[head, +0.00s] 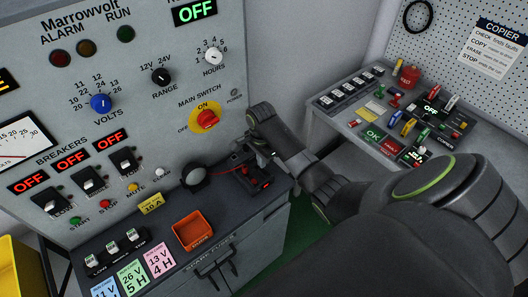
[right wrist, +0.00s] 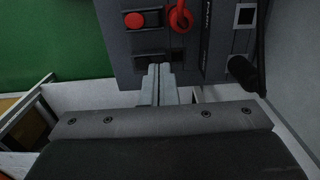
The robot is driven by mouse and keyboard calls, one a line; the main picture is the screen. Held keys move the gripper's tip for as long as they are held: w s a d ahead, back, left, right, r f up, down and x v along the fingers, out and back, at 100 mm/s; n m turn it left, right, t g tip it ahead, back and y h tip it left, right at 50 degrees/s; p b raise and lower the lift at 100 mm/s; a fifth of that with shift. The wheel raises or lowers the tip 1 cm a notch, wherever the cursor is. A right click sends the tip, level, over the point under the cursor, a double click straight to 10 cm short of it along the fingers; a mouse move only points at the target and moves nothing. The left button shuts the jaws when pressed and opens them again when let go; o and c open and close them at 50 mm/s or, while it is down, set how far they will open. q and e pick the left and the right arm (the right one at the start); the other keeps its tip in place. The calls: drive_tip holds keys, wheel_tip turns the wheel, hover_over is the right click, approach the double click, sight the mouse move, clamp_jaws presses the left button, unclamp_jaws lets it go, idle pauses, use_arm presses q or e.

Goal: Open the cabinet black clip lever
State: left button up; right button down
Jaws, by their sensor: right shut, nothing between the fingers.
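A small terminal block with black and red parts (head: 250,180) sits at the right end of the cabinet's ledge. In the right wrist view it shows a red part (right wrist: 142,19), a red looped lead (right wrist: 180,18) and a dark part (right wrist: 146,56) that looks like the black clip lever. My right gripper (right wrist: 158,72) is shut and empty, its tips close to that dark part; I cannot tell whether they touch. In the head view my right gripper (head: 268,155) is beside the block, partly hiding it. Whether the lever is up or down is unclear. My left gripper is out of view.
An orange tray (head: 192,231) and a round black part (head: 194,177) are left of the block on the ledge. The main switch (head: 207,119) is on the upright panel. A black knob (right wrist: 243,70) is right of my fingers. A second bench (head: 395,120) stands right.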

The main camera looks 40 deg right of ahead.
drive_tip(key=shift+r+p, duration=0.3)
drive_tip(key=shift+r, duration=0.25)
drive_tip(key=shift+r+p, duration=0.3)
drive_tip(key=shift+r, duration=0.6)
wheel_tip(320, 180, up, 2)
drive_tip(key=shift+r, duration=0.2)
